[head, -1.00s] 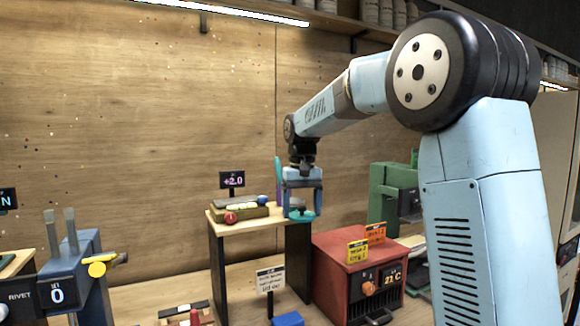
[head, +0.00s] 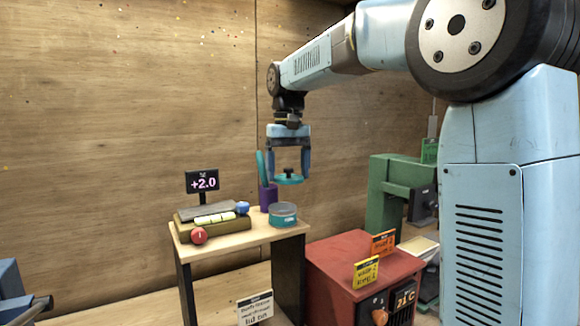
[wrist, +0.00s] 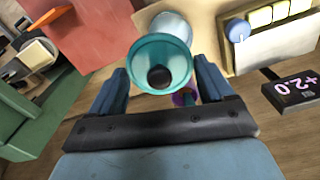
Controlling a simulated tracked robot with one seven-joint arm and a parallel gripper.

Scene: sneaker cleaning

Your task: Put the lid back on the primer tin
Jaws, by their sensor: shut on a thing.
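The teal lid (head: 290,180) with a black knob hangs level between the fingers of my gripper (head: 289,168). The fingers are shut on opposite sides of its rim. The primer tin (head: 283,215), a short round teal and grey can, stands upright near the right end of a small wooden stand. In the head view the lid is above the tin, with a clear gap between them. In the wrist view the lid (wrist: 148,60) covers part of the tin (wrist: 172,24), so the tin's opening is partly hidden.
A purple cup (head: 267,196) with a teal-topped item stands just behind the tin. Left of it on the stand (head: 240,238) is a device with a red knob (head: 199,236) and a +2.0 display (head: 202,184). A red box (head: 350,262) and green machine (head: 387,190) stand to the right.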

